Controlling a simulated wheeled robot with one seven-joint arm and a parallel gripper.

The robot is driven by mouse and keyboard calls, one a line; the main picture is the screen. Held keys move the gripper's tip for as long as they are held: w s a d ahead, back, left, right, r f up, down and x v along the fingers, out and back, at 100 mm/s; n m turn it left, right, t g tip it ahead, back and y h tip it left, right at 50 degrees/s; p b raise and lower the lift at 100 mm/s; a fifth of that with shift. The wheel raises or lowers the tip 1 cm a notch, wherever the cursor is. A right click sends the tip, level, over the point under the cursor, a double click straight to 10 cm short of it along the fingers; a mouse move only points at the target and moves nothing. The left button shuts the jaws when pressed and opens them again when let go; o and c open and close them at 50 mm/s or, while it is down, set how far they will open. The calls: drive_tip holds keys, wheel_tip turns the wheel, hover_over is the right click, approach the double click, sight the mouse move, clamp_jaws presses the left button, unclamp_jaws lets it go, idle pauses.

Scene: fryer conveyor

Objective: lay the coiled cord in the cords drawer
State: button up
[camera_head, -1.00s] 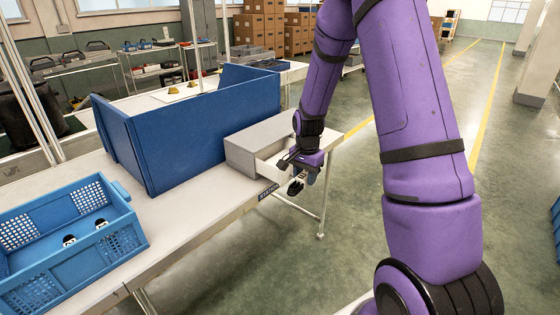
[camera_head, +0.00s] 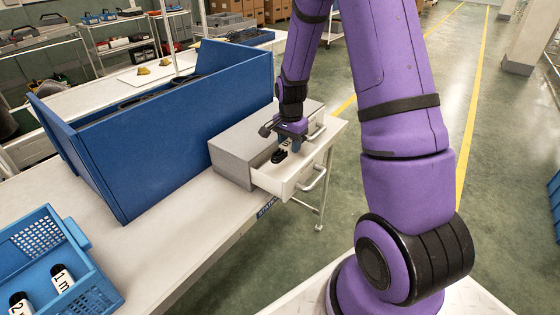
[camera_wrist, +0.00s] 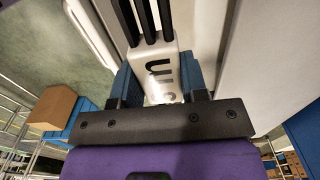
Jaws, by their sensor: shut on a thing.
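The coiled cord (camera_head: 279,156) is a small black bundle with a white label. My gripper (camera_head: 289,142) is shut on it and holds it over the open white drawer (camera_head: 281,183) of the grey drawer unit (camera_head: 232,160). In the wrist view, the blue fingers sit on either side of the cord's white label (camera_wrist: 160,72), which has dark print, and the black strands lie beyond it. My gripper hides part of the drawer's inside. I cannot tell whether the cord touches the drawer floor. No drawer label is readable.
A second handle (camera_head: 317,131) shows on the unit, behind the open drawer. A tall blue bin (camera_head: 170,140) stands close to the left of the unit. A blue crate (camera_head: 88,262) with labelled black cords is at the lower left. The table (camera_head: 205,232) between is bare.

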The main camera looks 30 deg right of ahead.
sight(289, 172)
wheel_tip(289, 172, down, 9)
drive_tip(key=shift+f, duration=0.15)
idle(0.4)
drive_tip(key=shift+f, duration=0.2)
drive_tip(key=o, duration=1)
drive_tip(key=shift+o, duration=0.2)
drive_tip(key=shift+r, duration=0.1)
wheel_tip(289, 172, up, 12)
drive_tip(key=shift+r, duration=0.1)
drive_tip(key=s+a+r+n+t, duration=0.1)
drive_tip(key=s+a+r+n, duration=0.15)
drive_tip(key=r, duration=0.45)
drive_tip(key=s+a+r+n+t, duration=0.1)
drive_tip(key=s+a+r+n, duration=0.2)
drive_tip(key=r, duration=0.4)
drive_tip(key=s+a+r+n+t, duration=0.1)
drive_tip(key=s+a+r, duration=0.25)
drive_tip(key=r, duration=0.25)
drive_tip(key=s+a+r+n+t, duration=0.1)
drive_tip(key=s+a+r+n, duration=0.1)
drive_tip(key=s, duration=0.6)
drive_tip(key=s+a+r+n+t, duration=0.1)
drive_tip(key=s+a+r+n, duration=0.1)
drive_tip(key=s+r+n, duration=0.3)
drive_tip(key=s+r, duration=0.1)
drive_tip(key=s, duration=0.3)
drive_tip(key=shift+s+r, duration=0.2)
drive_tip(key=shift+s, duration=0.1)
